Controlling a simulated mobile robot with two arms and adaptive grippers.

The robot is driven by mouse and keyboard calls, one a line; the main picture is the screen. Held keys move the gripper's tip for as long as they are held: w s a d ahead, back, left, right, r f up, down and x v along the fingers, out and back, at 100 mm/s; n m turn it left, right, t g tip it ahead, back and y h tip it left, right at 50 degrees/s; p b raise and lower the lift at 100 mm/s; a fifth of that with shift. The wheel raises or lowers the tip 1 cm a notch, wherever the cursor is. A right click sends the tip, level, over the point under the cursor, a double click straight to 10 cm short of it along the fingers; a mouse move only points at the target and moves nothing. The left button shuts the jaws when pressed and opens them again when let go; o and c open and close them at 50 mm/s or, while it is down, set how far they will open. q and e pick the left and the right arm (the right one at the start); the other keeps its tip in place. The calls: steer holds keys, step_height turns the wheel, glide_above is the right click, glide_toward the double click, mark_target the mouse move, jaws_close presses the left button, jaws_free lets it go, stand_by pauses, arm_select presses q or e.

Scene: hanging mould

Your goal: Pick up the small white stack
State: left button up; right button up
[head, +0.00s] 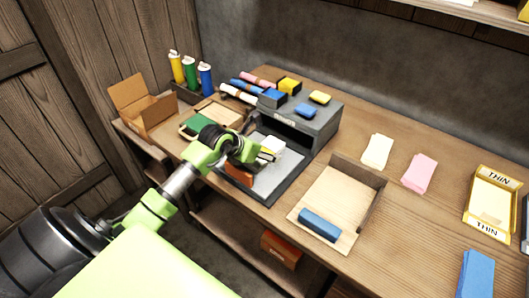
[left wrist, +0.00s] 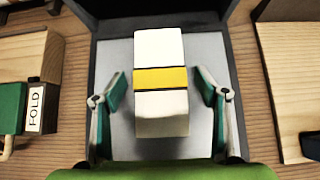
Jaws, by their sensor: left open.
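The small white stack (head: 272,145) with a yellow band sits on the grey tray (head: 285,178) in front of the dark grey box. In the left wrist view the white stack (left wrist: 160,60) stands in the middle on the tray's grey floor (left wrist: 208,50). My left gripper (head: 262,156) is open at the stack. In the left wrist view its green-padded fingers (left wrist: 161,88) are on either side of the stack, with a gap on both sides. The gripper partly hides the stack in the head view. My right gripper is in neither view.
The grey box (head: 318,128) with sponges on top stands behind the tray. A wooden tray (head: 335,195) with a blue block (head: 319,225) is to the right. An open cardboard box (head: 145,108) is at the left. Yellow (head: 377,151) and pink (head: 419,173) stacks lie farther right.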

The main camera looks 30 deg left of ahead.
arm_select(q)
steer(key=c, duration=1.3)
steer(key=shift+c, duration=0.2)
